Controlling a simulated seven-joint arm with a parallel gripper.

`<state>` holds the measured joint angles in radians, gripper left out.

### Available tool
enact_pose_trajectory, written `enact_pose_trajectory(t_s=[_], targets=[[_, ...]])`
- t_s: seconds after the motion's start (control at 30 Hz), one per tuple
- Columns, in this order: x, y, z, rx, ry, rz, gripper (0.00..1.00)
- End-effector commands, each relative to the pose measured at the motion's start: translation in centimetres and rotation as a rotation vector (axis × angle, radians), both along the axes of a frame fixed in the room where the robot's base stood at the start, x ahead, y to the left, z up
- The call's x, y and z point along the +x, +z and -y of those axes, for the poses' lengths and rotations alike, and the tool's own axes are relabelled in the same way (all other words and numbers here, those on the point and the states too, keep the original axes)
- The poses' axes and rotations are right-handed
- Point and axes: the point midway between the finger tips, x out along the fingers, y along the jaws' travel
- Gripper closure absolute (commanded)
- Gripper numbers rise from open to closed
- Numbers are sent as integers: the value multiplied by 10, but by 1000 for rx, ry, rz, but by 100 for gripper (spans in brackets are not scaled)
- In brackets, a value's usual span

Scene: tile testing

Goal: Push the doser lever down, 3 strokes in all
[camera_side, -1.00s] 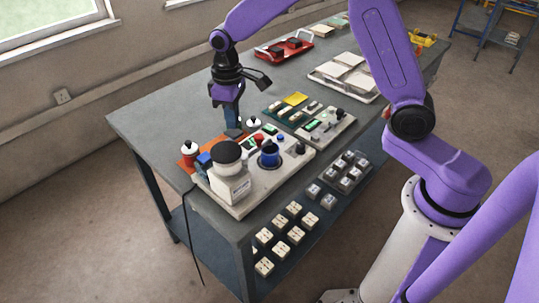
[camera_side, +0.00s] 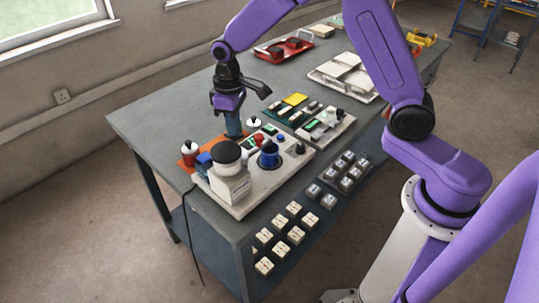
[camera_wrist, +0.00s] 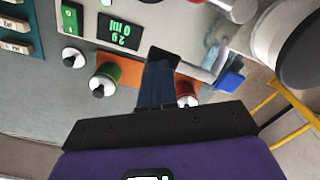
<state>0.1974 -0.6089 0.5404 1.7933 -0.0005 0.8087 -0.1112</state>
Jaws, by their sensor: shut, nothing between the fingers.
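The doser is a white bottle (camera_side: 232,188) with a dark round cap (camera_side: 227,152) on a light base plate (camera_side: 262,200). Its cap (camera_wrist: 300,52) fills the upper right of the wrist view. My gripper (camera_side: 234,134) is shut and empty, pointing down behind the bottle. A readout (camera_wrist: 118,33) shows green digits upside down.
A red-and-white container (camera_side: 189,154) stands on an orange mat (camera_side: 187,163) left of the doser. The table's left side is clear.

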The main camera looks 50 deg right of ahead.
Motion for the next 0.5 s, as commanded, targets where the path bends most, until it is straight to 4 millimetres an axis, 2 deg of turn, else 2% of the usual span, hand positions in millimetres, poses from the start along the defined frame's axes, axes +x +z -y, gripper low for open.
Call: enact_pose_trajectory(t_s=[0.2,0.5], targets=[[0,-10,-1,1,1,0,100],[0,-8,-2,3,2,3,100]])
